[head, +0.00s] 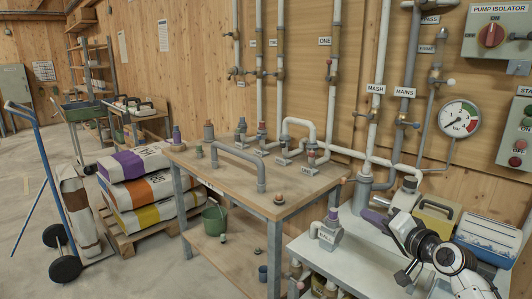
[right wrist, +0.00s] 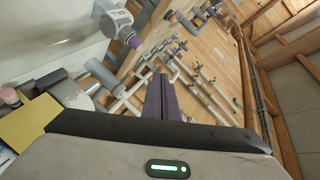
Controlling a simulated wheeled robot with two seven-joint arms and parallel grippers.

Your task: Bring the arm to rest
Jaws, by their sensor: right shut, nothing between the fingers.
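My right arm comes in from the lower right of the head view. Its gripper (head: 368,214) has dark purple fingers and points left above the grey bench (head: 305,248). In the right wrist view the purple fingers (right wrist: 163,82) lie together, with nothing between them. The gripper is apart from the grey pump body with the purple top (head: 328,232) to its left. My left arm and gripper are in neither view.
A wooden table (head: 222,167) with grey pipe pieces stands left of the bench. Wall pipes (head: 374,100), a pressure gauge (head: 459,118) and a pump isolator (head: 492,36) are behind. A yellow box (head: 437,212) and a blue-and-white box (head: 487,240) sit beside my right arm.

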